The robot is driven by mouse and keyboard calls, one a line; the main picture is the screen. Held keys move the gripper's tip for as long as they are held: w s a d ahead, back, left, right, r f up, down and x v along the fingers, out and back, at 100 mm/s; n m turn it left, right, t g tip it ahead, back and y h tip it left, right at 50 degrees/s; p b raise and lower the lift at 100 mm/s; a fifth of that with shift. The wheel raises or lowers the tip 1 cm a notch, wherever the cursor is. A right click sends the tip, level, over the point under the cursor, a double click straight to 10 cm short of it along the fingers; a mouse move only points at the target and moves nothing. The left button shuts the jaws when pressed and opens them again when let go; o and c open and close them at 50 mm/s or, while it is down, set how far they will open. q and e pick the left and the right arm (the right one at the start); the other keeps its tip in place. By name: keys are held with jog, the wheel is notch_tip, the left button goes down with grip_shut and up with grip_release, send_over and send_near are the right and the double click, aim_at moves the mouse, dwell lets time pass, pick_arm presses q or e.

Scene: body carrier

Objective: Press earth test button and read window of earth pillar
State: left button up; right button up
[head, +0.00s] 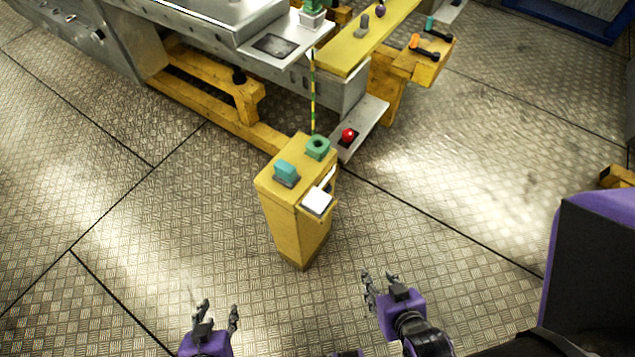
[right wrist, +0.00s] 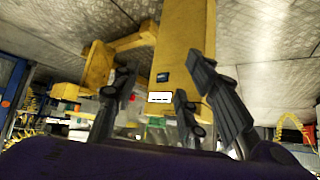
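The yellow earth pillar (head: 291,226) stands upright on the floor ahead of my grippers. On its top are a teal block (head: 286,170) on a dark base and a green ring-shaped socket (head: 317,147). I cannot tell which is the test button. A white plate (head: 317,201) sticks out on its right side. In the right wrist view, a yellow body (right wrist: 184,45), probably the pillar, carries a small dark window (right wrist: 163,77) and a white label (right wrist: 159,97); no reading is legible. My left gripper (head: 218,310) and right gripper (head: 379,277) are open and empty, apart from the pillar.
A green-and-yellow striped rod (head: 313,95) rises behind the socket. A red button (head: 348,135) sits on a grey ledge (head: 365,125) behind the pillar. A large grey and yellow carrier frame (head: 220,105) fills the back. The metal floor between my grippers and the pillar is clear.

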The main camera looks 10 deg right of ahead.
grip_shut()
jog(key=shift+s, duration=0.1)
dwell(1.2)
